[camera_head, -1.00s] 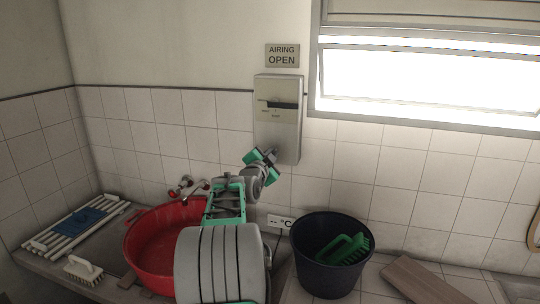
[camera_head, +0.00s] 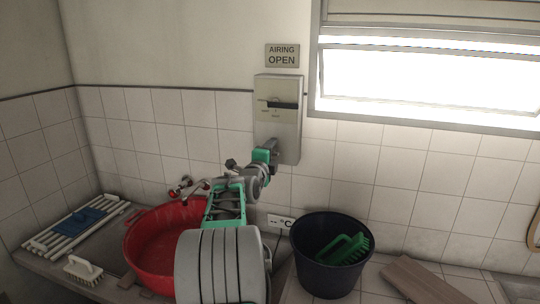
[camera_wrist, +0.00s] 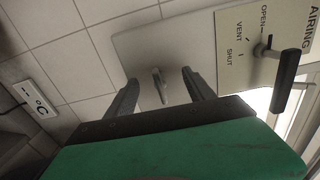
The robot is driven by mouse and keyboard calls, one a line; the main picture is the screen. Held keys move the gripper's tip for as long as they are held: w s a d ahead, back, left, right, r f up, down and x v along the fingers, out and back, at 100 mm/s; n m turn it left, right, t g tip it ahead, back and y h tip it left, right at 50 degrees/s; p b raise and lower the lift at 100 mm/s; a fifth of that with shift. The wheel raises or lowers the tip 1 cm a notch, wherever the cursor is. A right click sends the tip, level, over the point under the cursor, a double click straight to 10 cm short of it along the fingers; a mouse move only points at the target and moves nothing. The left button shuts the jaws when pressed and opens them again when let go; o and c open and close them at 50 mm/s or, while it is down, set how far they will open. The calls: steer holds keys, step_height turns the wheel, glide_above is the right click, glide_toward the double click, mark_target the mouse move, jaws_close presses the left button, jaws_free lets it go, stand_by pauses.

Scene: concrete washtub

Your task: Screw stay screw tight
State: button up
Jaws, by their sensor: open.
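A small grey wing-like screw (camera_wrist: 159,86) stands out from the pale lower part of the wall box (camera_wrist: 140,42) in the wrist view. I take it to be the stay screw. My gripper (camera_wrist: 160,78) is open, with one dark finger on each side of the screw and a visible gap to both. I cannot tell how deep the fingertips reach around it. In the head view my gripper (camera_head: 269,150) is at the lower front of the wall box (camera_head: 287,120) and hides the screw.
A black-gripped lever (camera_wrist: 286,80) on the box sits beside OPEN, VENT and SHUT marks. A °C display (camera_wrist: 35,98) is on the tiles.

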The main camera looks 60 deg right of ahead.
steer(key=shift+o, duration=0.4)
steer(key=shift+a+f+b, duration=0.25)
steer(key=shift+a+b, duration=0.25)
steer(key=shift+b, duration=0.4)
steer(key=s+a+b, duration=0.1)
steer(key=a+b, duration=0.4)
steer(key=a, duration=0.1)
steer(key=shift+r+b, duration=0.25)
steer(key=shift+b, duration=0.1)
